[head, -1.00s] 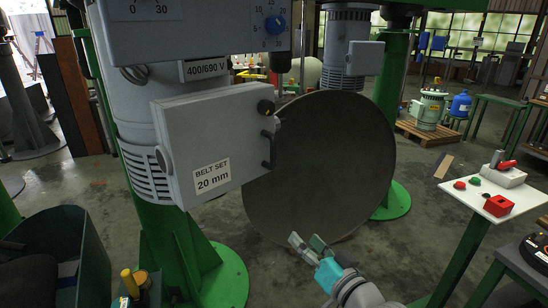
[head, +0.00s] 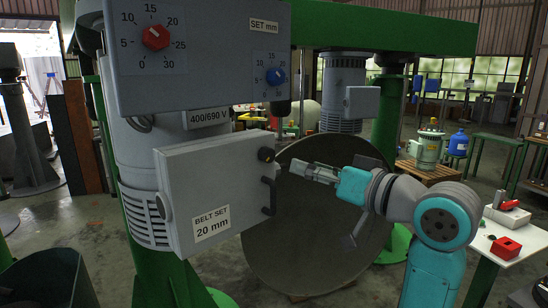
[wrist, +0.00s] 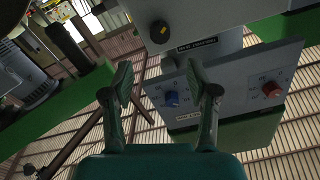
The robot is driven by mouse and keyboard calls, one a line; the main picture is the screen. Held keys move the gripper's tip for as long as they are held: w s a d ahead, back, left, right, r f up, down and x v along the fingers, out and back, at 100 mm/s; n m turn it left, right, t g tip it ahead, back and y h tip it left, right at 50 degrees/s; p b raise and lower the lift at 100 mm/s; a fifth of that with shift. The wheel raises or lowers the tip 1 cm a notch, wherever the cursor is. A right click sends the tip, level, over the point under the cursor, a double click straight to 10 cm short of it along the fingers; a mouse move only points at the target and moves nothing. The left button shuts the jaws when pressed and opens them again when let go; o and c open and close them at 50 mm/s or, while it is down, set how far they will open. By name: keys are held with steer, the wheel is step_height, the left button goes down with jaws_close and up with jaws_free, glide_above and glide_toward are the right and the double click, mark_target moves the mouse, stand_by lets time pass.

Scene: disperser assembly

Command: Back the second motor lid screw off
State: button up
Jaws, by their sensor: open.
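The grey motor lid (head: 205,190) is on the motor column and bears a "BELT SET 20 mm" label. A dark round screw knob (head: 266,154) with a yellow mark sits at its upper right corner. The knob also shows in the wrist view (wrist: 160,32), beyond my fingertips. A dark handle (head: 269,197) is below it on the lid's edge. My gripper (head: 303,171) is to the right of the knob, pointing left, apart from it. In the wrist view my gripper (wrist: 160,85) is open, with nothing between its fingers.
A grey control box with a red dial (head: 156,37) and a blue dial (head: 275,77) overhangs the lid. A large dark disc (head: 310,235) stands behind my arm. A white table (head: 488,240) with a red block (head: 506,248) is at right.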

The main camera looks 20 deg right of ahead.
mark_target(271, 156)
steer(key=x, duration=1)
steer(key=shift+w+a, duration=0.1)
steer(key=shift+w, duration=0.1)
jaws_close()
